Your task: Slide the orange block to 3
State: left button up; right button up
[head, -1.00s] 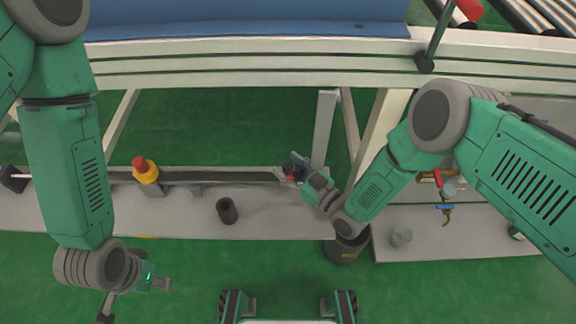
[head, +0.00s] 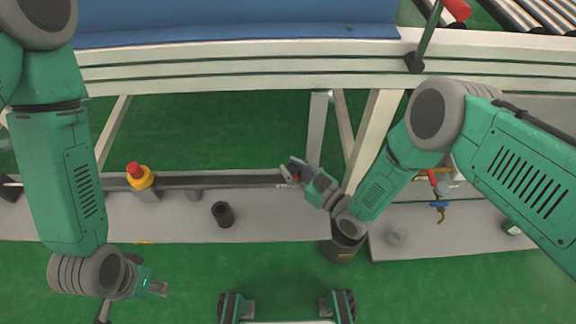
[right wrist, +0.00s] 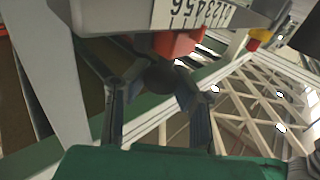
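In the right wrist view the orange block (right wrist: 178,42) sits under a pale number strip (right wrist: 190,14) on the edge of a grey rail. Black digits and tick marks show on the strip; I cannot tell which digit the block is at. My right gripper (right wrist: 156,88) has its two dark fingers spread, with the block just beyond them and no grip on it. In the head view my right gripper (head: 291,172) is at the right end of the dark rail (head: 235,181), partly hiding that end. My left gripper (head: 157,288) hangs over the green floor, its finger opening unclear.
A yellow and red button (head: 140,177) and a black cup (head: 223,214) stand on the grey bench (head: 180,222). A dark bin (head: 343,245) is below my right forearm. A tool board (head: 400,215) is at right.

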jog(key=o, duration=0.4)
jog(key=shift+s+d, duration=0.1)
jog(key=v, duration=1.1)
jog(key=shift+s+d, duration=0.25)
